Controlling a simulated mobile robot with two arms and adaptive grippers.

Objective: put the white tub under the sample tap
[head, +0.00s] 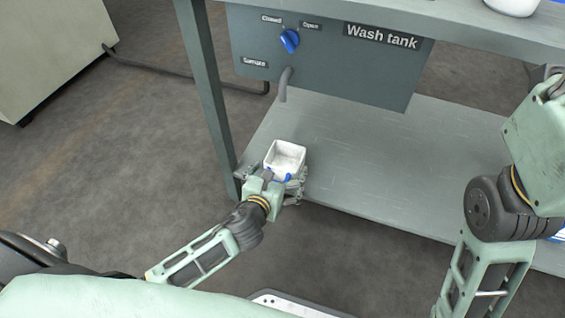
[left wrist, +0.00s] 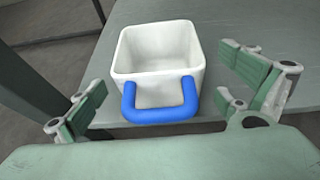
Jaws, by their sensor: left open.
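The white tub (head: 285,157) stands upright on the lower shelf (head: 365,150), near its left front corner. It is an empty square tub, and in the left wrist view the tub (left wrist: 157,50) shows a blue handle (left wrist: 160,112) facing me. My left gripper (head: 273,176) is at the tub's near side. In the left wrist view its fingers (left wrist: 166,108) are spread apart on either side of the handle, not closed on it. My right gripper is not in view; only my right arm shows.
The wash tank (head: 335,62) hangs under the upper worktop (head: 420,18), with a blue valve knob (head: 289,41) between Closed and Open labels. A table leg (head: 208,95) stands just left of the tub.

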